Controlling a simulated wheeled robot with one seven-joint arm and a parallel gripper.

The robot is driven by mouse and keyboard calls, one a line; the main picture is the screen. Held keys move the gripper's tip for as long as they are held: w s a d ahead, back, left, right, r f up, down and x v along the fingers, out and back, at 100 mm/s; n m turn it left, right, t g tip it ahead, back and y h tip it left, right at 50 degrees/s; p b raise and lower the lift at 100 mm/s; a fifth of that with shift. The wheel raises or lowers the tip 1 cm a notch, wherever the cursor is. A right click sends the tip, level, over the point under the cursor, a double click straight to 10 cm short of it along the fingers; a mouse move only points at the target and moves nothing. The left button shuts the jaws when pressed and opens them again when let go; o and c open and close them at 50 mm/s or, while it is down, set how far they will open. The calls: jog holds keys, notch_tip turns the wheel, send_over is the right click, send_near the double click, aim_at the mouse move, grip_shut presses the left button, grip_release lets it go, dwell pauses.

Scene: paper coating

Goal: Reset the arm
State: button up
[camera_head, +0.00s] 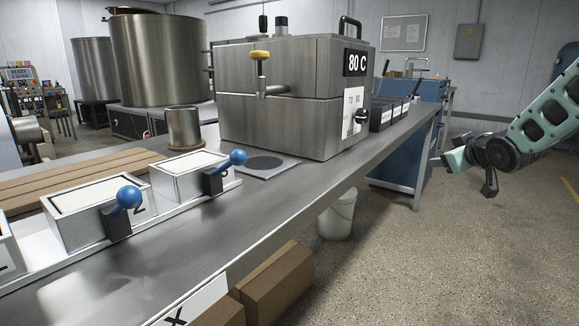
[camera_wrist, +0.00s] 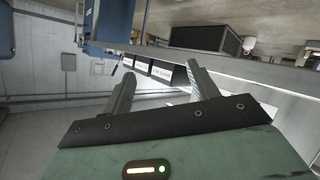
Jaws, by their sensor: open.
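My gripper (camera_head: 468,174) is at the right in the head view, out past the right edge of the steel bench (camera_head: 275,205) and above the floor. My green arm reaches in from the right edge. In the wrist view my gripper (camera_wrist: 162,80) shows two grey fingers spread apart with nothing between them. It is open and empty, and touches nothing that I can see.
A steel box marked 80 C (camera_head: 290,95) stands on the bench, with dark bins (camera_head: 390,115) behind it. Two white boxes with blue-knobbed levers (camera_head: 190,175) sit at the front left. A white bucket (camera_head: 338,215) and cardboard boxes (camera_head: 275,285) are below. The floor at right is clear.

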jog(key=s+a+f+m+g, duration=0.25)
jog(key=s+f+g, duration=0.2)
jog(key=s, duration=0.65)
jog(key=s+a+f+m+g, duration=0.1)
jog(key=s+a+f+g, duration=0.3)
jog(key=s, duration=0.6)
jog(key=s+a+f+m+g, duration=0.1)
jog(key=s+f+m+g, duration=0.15)
jog(key=s+f, duration=0.6)
jog(key=s+a+r+n+g, duration=0.15)
jog(key=s+a+n, duration=0.25)
jog(key=s+a, duration=0.4)
jog(key=s+a+r+n+g, duration=0.1)
jog(key=s+a+r+n, duration=0.25)
jog(key=s+a, duration=0.4)
notch_tip(320, 180, up, 27)
jog(key=a+n+p, duration=0.1)
jog(key=a+p, duration=0.1)
jog(key=p, duration=2.5)
jog(key=shift+w+a+r+y+p, duration=0.2)
jog(key=shift+w+a+y+p, duration=0.05)
jog(key=shift+y+p, duration=0.1)
